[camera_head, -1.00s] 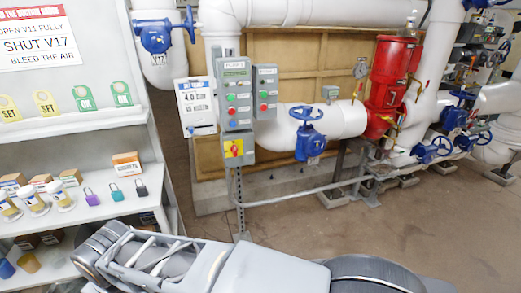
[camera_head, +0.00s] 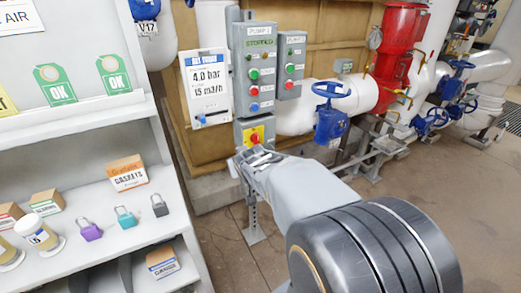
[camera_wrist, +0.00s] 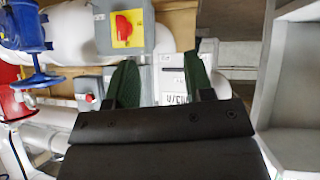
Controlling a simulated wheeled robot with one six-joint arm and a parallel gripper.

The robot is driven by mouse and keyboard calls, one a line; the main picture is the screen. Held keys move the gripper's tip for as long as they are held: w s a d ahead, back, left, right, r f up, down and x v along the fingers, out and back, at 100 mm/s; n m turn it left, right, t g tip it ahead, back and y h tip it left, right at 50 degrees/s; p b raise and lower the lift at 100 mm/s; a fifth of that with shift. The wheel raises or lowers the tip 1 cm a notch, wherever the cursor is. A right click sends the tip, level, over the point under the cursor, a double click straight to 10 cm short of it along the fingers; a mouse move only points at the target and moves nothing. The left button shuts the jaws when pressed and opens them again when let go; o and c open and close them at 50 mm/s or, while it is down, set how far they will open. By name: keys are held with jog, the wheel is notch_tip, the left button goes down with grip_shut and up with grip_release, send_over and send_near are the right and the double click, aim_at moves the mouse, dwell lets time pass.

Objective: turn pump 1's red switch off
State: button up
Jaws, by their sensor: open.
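Pump 1's red switch (camera_head: 254,136) is a red knob on a yellow plate, on a grey box under the pump 1 panel (camera_head: 260,63). The panel's green display seems to read "STOPPED". In the wrist view the red switch (camera_wrist: 124,26) is beyond the fingers, up and left of the gap between them. My gripper (camera_head: 257,158) is just below the switch in the head view, partly overlapping the box's lower edge. The wrist view shows my gripper (camera_wrist: 160,80) open and empty, its two green-padded fingers apart. I cannot tell whether it touches the box.
The pump 2 panel (camera_head: 291,64) hangs to the right. A white gauge card (camera_head: 207,86) is at the left. A blue valve wheel (camera_head: 330,90) sits on the white pipe. Shelves with padlocks (camera_head: 124,216) and a gaskets box (camera_head: 127,172) stand at left.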

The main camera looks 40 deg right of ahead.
jog(key=w+d+f+t+h+b, duration=0.1)
jog(key=w+d+f+t+b, duration=0.1)
jog(key=d, duration=0.2)
jog(key=w+d+f+t+b, duration=0.1)
jog(key=w+d+f, duration=0.2)
jog(key=d, duration=0.1)
jog(key=t+y+b, duration=0.2)
jog(key=t+b, duration=0.3)
send_near(258, 143)
jog(key=shift+n, duration=0.4)
jog(key=w, duration=0.3)
jog(key=w+d, duration=0.1)
jog(key=w, duration=0.7)
jog(key=shift+d+r, duration=0.1)
jog(key=shift+d, duration=0.2)
jog(key=shift+c, duration=0.3)
jog(key=c, duration=0.5)
